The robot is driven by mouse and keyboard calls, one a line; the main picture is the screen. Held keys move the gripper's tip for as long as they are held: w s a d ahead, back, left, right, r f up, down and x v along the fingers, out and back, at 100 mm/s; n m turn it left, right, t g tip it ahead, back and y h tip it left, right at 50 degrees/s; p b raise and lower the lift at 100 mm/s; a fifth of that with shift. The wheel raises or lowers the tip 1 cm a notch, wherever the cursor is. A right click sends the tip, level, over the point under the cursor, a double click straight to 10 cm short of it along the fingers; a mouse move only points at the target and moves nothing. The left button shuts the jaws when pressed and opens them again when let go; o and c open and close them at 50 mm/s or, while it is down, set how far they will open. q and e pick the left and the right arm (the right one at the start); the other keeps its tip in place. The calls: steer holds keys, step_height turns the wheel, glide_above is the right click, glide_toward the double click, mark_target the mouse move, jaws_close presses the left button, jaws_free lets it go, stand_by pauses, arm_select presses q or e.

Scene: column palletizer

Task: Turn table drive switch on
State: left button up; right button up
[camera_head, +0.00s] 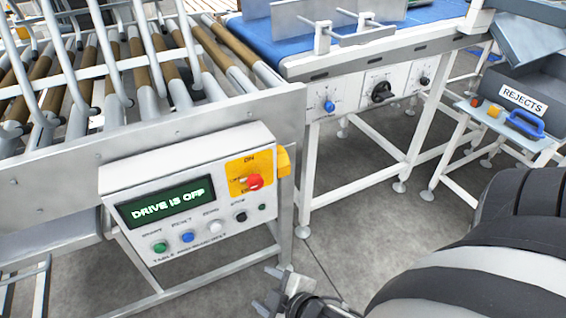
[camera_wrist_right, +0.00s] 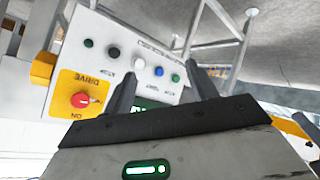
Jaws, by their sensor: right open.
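The drive switch is a red knob (camera_head: 255,181) on a yellow plate at the right end of the white control panel (camera_head: 183,232). The panel's green display (camera_head: 166,203) reads "DRIVE IS OFF". In the right wrist view the red switch (camera_wrist_right: 80,100) is at the left and appears upside down. My right gripper (camera_head: 268,289) is below the panel's lower right corner, apart from it. In the wrist view its two fingers (camera_wrist_right: 162,80) are spread and empty, with the panel beyond them. The fingers partly cover the display there. My left gripper is not in view.
The panel also carries green, blue, white and black buttons (camera_head: 188,237). A roller table (camera_head: 130,85) stands behind it. A blue belt conveyor (camera_head: 260,40) with its own knobs is at the back. A rejects stand (camera_head: 525,135) is at the right. Grey floor lies open between them.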

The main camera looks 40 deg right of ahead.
mark_target(257, 186)
steer(key=w+d+r+n+t+h+b, duration=0.3)
steer(key=d+r+n+t+h+b, duration=0.35)
steer(key=n, duration=1.55)
steer(key=shift+n+y, duration=0.3)
steer(key=shift+y, duration=0.45)
steer(key=r+p+x, duration=0.1)
steer(key=x, duration=0.4)
steer(key=p+x, duration=0.2)
steer(key=x, duration=0.3)
steer(key=d+r+p+x, duration=0.1)
steer(key=x, duration=0.4)
steer(key=shift+d+r, duration=0.15)
steer(key=shift+r, duration=0.15)
steer(key=shift+w+d, duration=0.1)
steer(key=shift+w, duration=0.25)
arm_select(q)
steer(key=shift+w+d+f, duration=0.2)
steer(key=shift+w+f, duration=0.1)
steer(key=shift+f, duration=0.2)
arm_select(e)
steer(key=c, duration=1)
